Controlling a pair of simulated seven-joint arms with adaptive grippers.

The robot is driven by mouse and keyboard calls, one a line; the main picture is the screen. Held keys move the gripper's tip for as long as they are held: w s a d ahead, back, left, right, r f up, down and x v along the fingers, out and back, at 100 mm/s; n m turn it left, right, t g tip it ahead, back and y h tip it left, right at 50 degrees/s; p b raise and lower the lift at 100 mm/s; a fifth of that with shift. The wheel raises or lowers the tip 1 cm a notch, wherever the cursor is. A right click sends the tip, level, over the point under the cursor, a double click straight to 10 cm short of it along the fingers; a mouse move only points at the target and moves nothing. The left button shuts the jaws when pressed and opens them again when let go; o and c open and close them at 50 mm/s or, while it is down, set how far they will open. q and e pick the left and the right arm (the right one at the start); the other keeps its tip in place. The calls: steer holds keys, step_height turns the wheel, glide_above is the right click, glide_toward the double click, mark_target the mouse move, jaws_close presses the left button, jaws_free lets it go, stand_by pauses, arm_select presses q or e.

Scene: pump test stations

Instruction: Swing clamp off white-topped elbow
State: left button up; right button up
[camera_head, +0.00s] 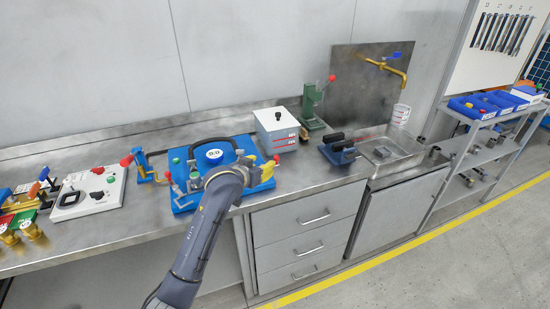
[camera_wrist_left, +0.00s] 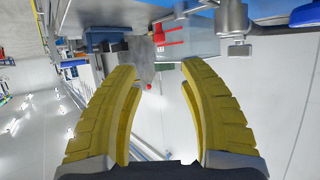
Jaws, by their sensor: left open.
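A white round top (camera_head: 214,153) with dark markings sits on the blue fixture (camera_head: 183,202) on the steel bench; I take it for the white-topped elbow, whose body I cannot make out. A black hose or bar arcs behind it. Metal clamp parts with green knobs (camera_head: 176,161) stand around the fixture; my arm hides some of its front. My left gripper (camera_head: 268,165) is over the fixture's right end, its yellow fingers apart. In the left wrist view the fingers (camera_wrist_left: 160,85) are open with nothing between them, and a metal clamp part (camera_wrist_left: 232,20) shows beyond, at upper right.
A grey-white box (camera_head: 276,129) with red labels stands just behind right of the gripper. A green press (camera_head: 312,105), a blue vise (camera_head: 338,150) and a sink (camera_head: 400,150) lie further right. A white switch panel (camera_head: 90,192) is at left.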

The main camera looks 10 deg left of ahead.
mark_target(276, 157)
arm_select(q)
steer(key=x, duration=1.4)
steer(key=shift+s+f, duration=0.1)
steer(key=shift+f, duration=0.05)
jaws_close()
